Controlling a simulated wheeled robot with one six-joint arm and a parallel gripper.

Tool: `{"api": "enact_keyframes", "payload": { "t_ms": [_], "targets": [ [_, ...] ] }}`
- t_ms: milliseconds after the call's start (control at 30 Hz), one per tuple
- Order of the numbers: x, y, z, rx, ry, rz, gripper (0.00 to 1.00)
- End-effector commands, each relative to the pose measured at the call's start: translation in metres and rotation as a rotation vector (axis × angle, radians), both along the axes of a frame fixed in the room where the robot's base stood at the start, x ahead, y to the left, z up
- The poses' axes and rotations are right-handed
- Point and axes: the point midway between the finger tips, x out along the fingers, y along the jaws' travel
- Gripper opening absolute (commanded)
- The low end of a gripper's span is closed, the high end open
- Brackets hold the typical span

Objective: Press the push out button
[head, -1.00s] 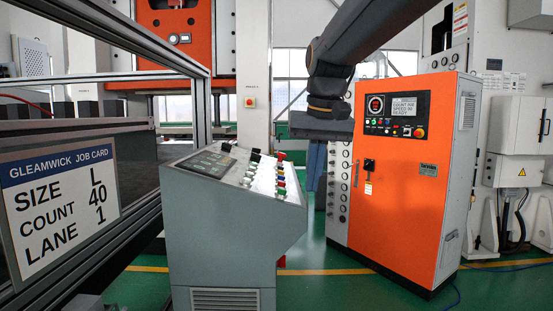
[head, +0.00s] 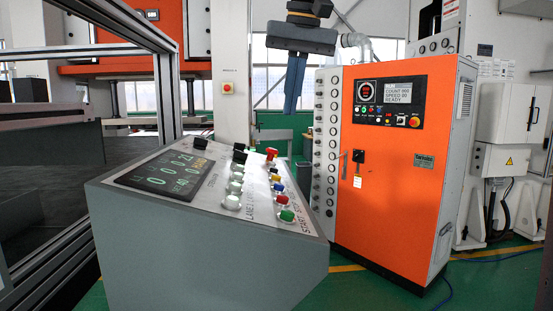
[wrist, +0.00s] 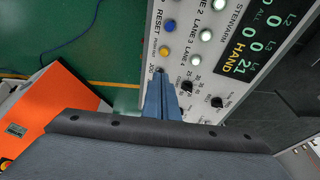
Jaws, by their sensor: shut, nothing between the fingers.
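The sloped control panel (head: 215,182) of the grey console carries rows of buttons.
A red mushroom knob (head: 271,154) stands at the panel's far edge. White lane buttons (head: 232,201) and black knobs (head: 239,153) flank the column, beside a lit display (head: 172,172). An orange cabinet (head: 385,190) stands right, a metal frame left. Green floor lies between console and cabinet.

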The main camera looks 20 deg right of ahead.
Motion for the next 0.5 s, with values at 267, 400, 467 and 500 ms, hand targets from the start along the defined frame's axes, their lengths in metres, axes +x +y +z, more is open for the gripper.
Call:
{"api": "enact_keyframes", "payload": {
  "t_ms": [267,400,467,500],
  "targets": [
    [0.0,-0.001,-0.002,0.0,0.001,-0.002,0.0],
    [0.004,-0.001,-0.014,0.0,0.002,-0.003,0.0],
    [0.006,-0.001,-0.022,0.0,0.003,-0.003,0.0],
    [0.008,-0.001,-0.029,0.0,0.004,-0.003,0.0]
  ]
}}
